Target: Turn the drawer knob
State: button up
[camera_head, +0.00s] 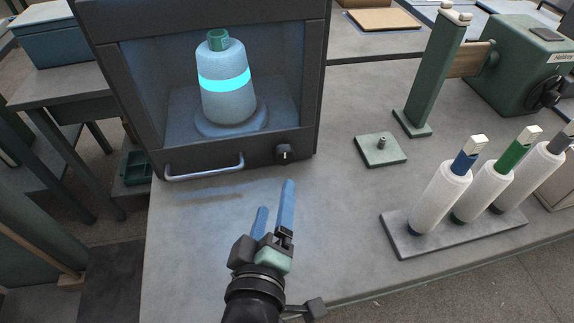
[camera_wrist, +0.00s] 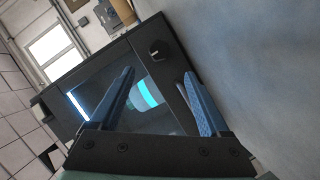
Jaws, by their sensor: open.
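The dark cabinet (camera_head: 315,70) stands at the back left of the table, with a lit cone inside. A black round knob (camera_head: 284,152) with a pale mark sits at the lower right of its front, right of a silver bar handle (camera_head: 205,167). The knob also shows in the wrist view (camera_wrist: 158,50), ahead of the fingers and near the top middle. My gripper (camera_head: 275,196) has two blue fingers, spread apart and empty. It is in front of the cabinet, below the knob in the head view, apart from it. In the wrist view the fingers (camera_wrist: 160,85) frame part of the cabinet front.
A glowing blue cone (camera_head: 224,85) stands inside the cabinet. The grey tabletop (camera_head: 190,260) around my gripper is clear.

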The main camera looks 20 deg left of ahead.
aim_at(284, 158)
jog(key=b+x, duration=0.1)
jog(key=x, duration=1.1)
jog(key=shift+w, duration=0.2)
jog(key=shift+r, duration=0.1)
grip_shut()
